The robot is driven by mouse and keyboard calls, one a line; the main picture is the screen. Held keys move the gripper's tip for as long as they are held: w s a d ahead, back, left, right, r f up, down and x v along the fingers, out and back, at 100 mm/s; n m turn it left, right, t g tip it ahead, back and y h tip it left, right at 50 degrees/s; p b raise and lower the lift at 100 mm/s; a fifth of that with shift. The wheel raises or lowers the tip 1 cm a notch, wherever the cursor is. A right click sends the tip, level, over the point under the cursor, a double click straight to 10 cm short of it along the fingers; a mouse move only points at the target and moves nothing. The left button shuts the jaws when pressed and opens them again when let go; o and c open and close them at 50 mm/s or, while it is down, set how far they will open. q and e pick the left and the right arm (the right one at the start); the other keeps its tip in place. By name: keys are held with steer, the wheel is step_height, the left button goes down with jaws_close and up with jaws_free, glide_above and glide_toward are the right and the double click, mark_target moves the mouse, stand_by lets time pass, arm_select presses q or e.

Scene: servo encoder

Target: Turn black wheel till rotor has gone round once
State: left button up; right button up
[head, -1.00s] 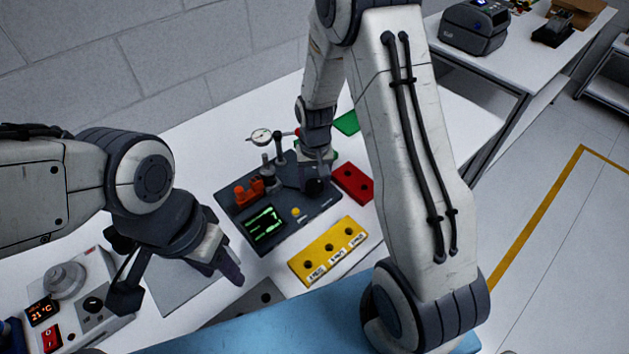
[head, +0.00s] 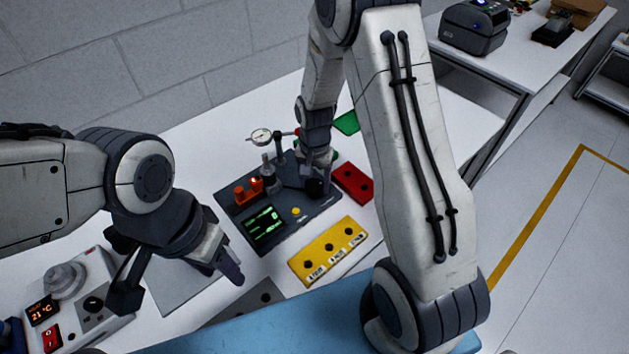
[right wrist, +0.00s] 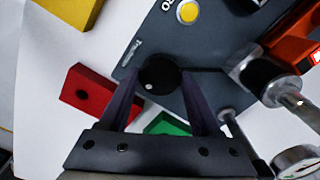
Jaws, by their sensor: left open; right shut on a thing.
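The black wheel (head: 317,189) is at the right end of the dark servo test plate (head: 322,208). My right gripper (right wrist: 159,84) is shut on the wheel; its two fingers flank the round black knob (right wrist: 160,70) with a small pale dot. A grey upright cylinder (head: 268,180), perhaps the rotor, stands on the plate left of the wheel. The plate's screen (head: 264,227) shows green lines, too small to read. Orange parts (head: 243,195) sit at its left, with a red light lit. My left gripper (head: 180,285) is open and empty, left of the plate.
A dial gauge (head: 261,137) on a post stands behind the plate. A red block (head: 352,183) is right of the wheel, a yellow holed block (head: 328,250) in front. A control box (head: 68,300) showing 21 °C is at lower left. A grey mat (head: 180,290) lies near my left gripper.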

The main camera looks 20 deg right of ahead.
mark_target(314, 185)
steer(key=o, duration=1.4)
steer(key=shift+r, duration=0.15)
step_height(314, 185, up, 10)
steer(key=shift+a+r+b, duration=0.1)
steer(key=shift+b, duration=0.6)
steer(key=s+a+r+n, duration=0.4)
steer(key=s+a+n, duration=0.2)
steer(key=s+a, duration=0.25)
steer(key=s+a+n, duration=0.1)
steer(key=s+n, duration=0.2)
steer(key=s, duration=0.2)
steer(key=s+a+r+n, duration=0.1)
steer(key=s+a+n, duration=0.1)
steer(key=s, duration=0.3)
steer(key=s+a+r+n+y, duration=0.1)
steer(key=s+a+n, duration=0.1)
steer(key=s+n, duration=0.2)
steer(key=shift+s+a+r, duration=0.15)
steer(key=shift+s+r, duration=0.1)
steer(key=shift+s, duration=0.4)
